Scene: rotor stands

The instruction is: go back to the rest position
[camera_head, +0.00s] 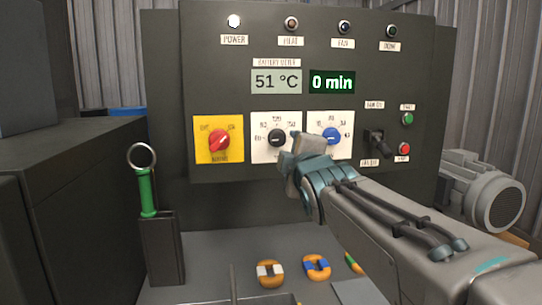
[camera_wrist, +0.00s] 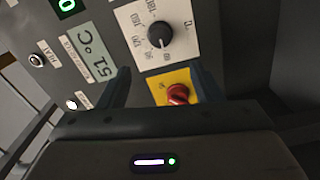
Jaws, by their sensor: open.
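My gripper (camera_head: 294,146) is in front of the lower part of a dark control panel (camera_head: 210,50), near the black knob (camera_head: 277,138) and the blue knob (camera_head: 331,135). In the wrist view my gripper (camera_wrist: 162,85) is open with nothing between its fingers. There the red knob (camera_wrist: 178,93) on its yellow plate appears in the gap between the fingers, and the black knob (camera_wrist: 160,33) on its white plate lies beyond them. The distance from the fingertips to the panel is hard to tell.
Left, a holder (camera_head: 160,245) carries a green-handled ring tool (camera_head: 146,190). Orange rings (camera_head: 269,283) lie on the grey surface below the panel. A dark cabinet (camera_head: 75,150) stands left, a grey motor (camera_head: 485,190) right. The display (camera_head: 277,81) reads 51 °C; the POWER lamp (camera_head: 234,21) is lit.

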